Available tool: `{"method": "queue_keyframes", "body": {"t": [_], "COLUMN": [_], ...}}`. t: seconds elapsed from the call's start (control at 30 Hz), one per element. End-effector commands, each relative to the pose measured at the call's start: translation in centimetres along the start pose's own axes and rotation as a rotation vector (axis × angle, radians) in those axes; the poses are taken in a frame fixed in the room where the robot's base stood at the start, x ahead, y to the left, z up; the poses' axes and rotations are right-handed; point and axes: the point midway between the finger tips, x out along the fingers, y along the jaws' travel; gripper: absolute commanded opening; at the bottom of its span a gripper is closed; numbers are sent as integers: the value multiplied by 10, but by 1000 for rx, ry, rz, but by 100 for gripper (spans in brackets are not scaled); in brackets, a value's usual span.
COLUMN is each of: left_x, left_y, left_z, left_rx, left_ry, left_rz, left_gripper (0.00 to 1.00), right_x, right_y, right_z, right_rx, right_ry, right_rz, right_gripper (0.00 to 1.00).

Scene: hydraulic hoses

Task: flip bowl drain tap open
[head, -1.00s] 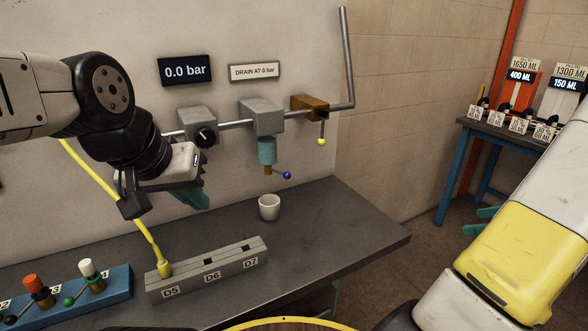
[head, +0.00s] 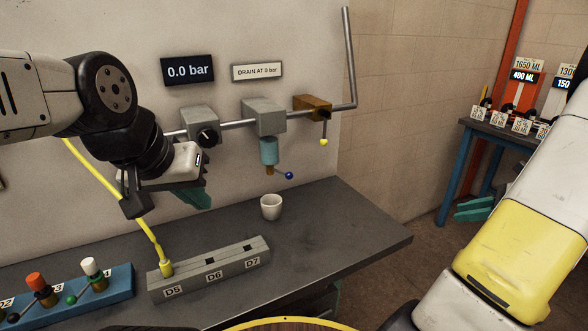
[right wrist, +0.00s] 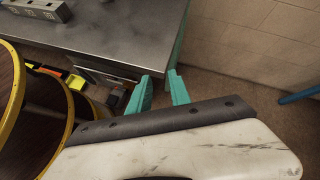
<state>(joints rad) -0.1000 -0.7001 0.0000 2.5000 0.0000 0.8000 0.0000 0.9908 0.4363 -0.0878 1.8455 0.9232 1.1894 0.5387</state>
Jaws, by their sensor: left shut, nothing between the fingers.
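The teal filter bowl (head: 269,150) hangs under a grey block on the wall pipe. Its brass drain tap (head: 269,170) has a lever with a blue ball (head: 289,175) pointing right and slightly down. A white cup (head: 271,207) stands on the bench below. My left gripper (head: 203,203) is shut and empty, left of the bowl and apart from it. My right gripper (right wrist: 160,75) is open and empty in the right wrist view, by the bench edge. Its teal fingers (head: 475,210) also show in the head view, well right of the bowl, partly behind my arm.
A 0.0 bar display (head: 188,70) and a drain sign (head: 257,71) are on the wall. A brass valve with a yellow ball (head: 324,142) is right of the bowl. A grey block (head: 210,275) holds a yellow hose end. The bench's right end is clear.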

Motion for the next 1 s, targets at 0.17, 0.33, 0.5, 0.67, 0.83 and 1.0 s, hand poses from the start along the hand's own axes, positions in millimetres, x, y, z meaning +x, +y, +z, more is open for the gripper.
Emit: {"method": "queue_keyframes", "body": {"t": [0.17, 0.33, 0.5, 0.67, 0.83, 1.0], "left_x": [0, 0, 0, 0, 0, 0], "left_y": [0, 0, 0, 0, 0, 0], "left_z": [0, 0, 0, 0, 0, 0], "left_rx": [0, 0, 0, 0, 0, 0], "left_ry": [0, 0, 0, 0, 0, 0], "left_rz": [0, 0, 0, 0, 0, 0], "left_gripper": [0, 0, 0, 0, 0, 0], "right_x": [50, 93, 132, 161, 179, 185], "right_y": [-4, 4, 20, 41, 60, 68], "right_z": [66, 130, 196, 252, 291, 307], "right_rx": [-501, -1009, -1521, -1951, -2263, -2396], "right_ry": [-5, -43, -113, -195, -265, -297], "right_rz": [114, 210, 286, 330, 346, 349], "right_gripper": [0, 0, 0, 0, 0, 0]}}
